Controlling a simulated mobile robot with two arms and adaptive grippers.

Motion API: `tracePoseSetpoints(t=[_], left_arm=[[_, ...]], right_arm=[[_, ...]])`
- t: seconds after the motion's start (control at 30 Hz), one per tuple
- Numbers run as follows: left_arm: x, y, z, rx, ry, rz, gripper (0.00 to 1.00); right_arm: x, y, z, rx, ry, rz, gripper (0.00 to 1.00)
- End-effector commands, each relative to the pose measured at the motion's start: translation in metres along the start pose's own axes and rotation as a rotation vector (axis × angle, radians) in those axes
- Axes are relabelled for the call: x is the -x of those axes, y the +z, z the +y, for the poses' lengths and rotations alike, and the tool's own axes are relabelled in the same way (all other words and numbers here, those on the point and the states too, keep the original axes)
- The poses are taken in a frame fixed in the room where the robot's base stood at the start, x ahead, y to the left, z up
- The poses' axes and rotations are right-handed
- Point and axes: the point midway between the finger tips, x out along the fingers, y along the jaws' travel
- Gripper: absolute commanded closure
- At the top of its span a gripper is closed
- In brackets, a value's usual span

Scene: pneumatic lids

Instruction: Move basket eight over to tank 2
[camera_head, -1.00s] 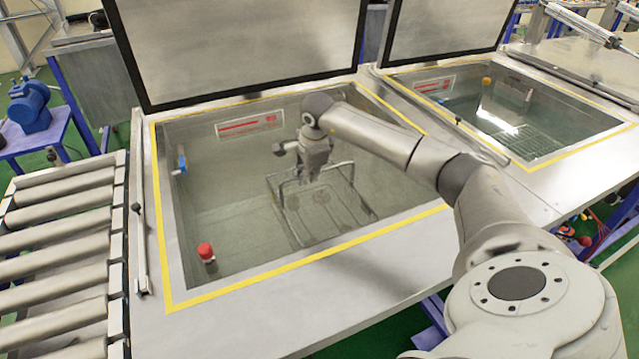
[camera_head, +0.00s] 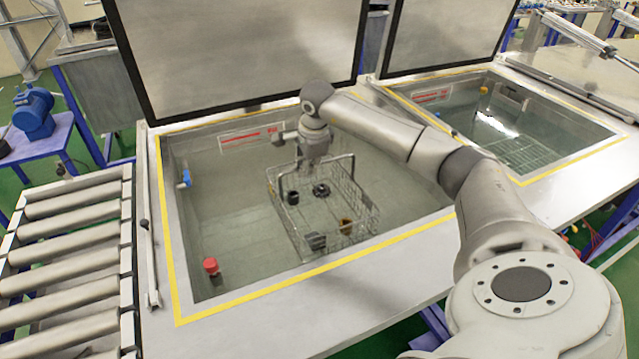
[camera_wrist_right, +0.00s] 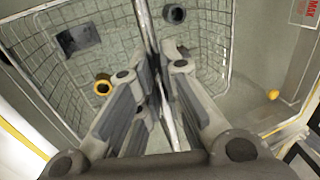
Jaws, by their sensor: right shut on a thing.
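A wire basket (camera_head: 364,211) with a raised handle is in the nearer, left tank (camera_head: 225,225); no number on it is readable. It holds a few small parts: a black round part (camera_head: 321,190), a dark block (camera_head: 316,241) and a yellow-brown ring (camera_head: 346,224). My right gripper (camera_head: 313,165) is above the basket, shut on its handle bar. In the right wrist view, the fingers (camera_wrist_right: 160,75) close around the bar, with the basket mesh below. The second tank (camera_head: 520,135), at the right, shows a wire grid inside. My left gripper is out of view.
Both tank lids stand open, the left lid (camera_head: 240,50) and the right lid (camera_head: 445,30). A metal divider separates the tanks. A red knob (camera_head: 211,265) and a blue valve (camera_head: 186,178) are in the left tank. A roller conveyor (camera_head: 65,245) lies at left.

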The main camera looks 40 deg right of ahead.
Motion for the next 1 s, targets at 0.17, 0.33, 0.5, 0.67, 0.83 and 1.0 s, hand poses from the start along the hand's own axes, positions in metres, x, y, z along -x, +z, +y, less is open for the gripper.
tracePoseSetpoints(t=[0.17, 0.33, 0.5, 0.67, 0.83, 1.0], left_arm=[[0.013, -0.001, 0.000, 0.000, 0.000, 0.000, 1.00], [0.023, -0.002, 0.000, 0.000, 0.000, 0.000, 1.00], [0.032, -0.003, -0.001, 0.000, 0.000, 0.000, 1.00], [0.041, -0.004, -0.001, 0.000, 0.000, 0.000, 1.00], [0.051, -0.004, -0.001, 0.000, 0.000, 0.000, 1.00], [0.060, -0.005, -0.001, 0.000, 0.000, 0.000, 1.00]], right_arm=[[0.021, 0.000, -0.009, -0.001, -0.009, -0.002, 1.00], [0.034, 0.000, -0.013, -0.001, -0.010, -0.003, 1.00], [0.047, 0.000, -0.017, -0.001, -0.009, -0.003, 1.00], [0.060, 0.000, -0.020, -0.001, -0.010, -0.003, 1.00], [0.073, 0.000, -0.025, -0.001, -0.010, -0.002, 1.00], [0.086, 0.000, -0.028, -0.001, -0.009, -0.002, 1.00]])
